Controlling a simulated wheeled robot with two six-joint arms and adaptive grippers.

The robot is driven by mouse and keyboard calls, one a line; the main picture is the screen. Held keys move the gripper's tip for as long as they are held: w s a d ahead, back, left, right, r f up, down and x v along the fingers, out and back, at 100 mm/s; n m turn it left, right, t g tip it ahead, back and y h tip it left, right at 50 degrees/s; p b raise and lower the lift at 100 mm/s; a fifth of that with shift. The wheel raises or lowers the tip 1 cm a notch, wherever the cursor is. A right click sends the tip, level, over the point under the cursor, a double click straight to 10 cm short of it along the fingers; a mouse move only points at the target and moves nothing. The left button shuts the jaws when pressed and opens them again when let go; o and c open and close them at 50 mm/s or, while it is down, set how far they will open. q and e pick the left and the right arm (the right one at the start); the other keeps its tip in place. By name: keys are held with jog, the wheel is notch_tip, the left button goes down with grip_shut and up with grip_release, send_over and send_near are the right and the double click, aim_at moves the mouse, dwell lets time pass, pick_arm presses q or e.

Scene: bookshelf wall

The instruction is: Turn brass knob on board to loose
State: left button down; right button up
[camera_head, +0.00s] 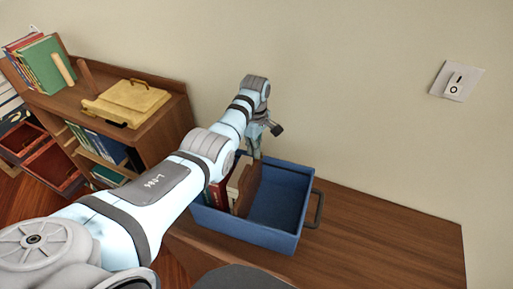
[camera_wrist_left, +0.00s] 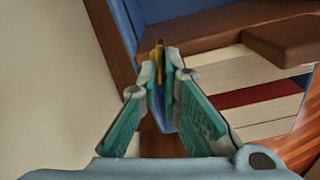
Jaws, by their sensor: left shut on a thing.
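A small brass-coloured piece (camera_wrist_left: 159,56), which looks like the knob, shows between the fingertips of my left gripper (camera_wrist_left: 163,80) in the left wrist view. The green-padded fingers are closed on it. In the head view my left gripper (camera_head: 256,148) points down at the far side of the blue crate (camera_head: 262,238); the knob is hidden there. A brown board (camera_head: 248,188) stands in the crate beside the books. I cannot tell from these views which panel bears the knob or how far it is turned. My right gripper is not in view.
The crate has a dark handle (camera_head: 315,210) on its right and stands on a wooden top (camera_head: 395,240), clear to the right. A wooden shelf (camera_head: 160,125) with books and a yellow box (camera_head: 128,101) is at left. A switch (camera_head: 455,83) is on the wall.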

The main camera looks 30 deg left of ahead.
pick_arm(q)
jog(key=shift+s+n, duration=0.1)
jog(key=shift+n, duration=1.4)
jog(key=c, duration=1.8)
grip_release()
jog(key=shift+a, duration=0.1)
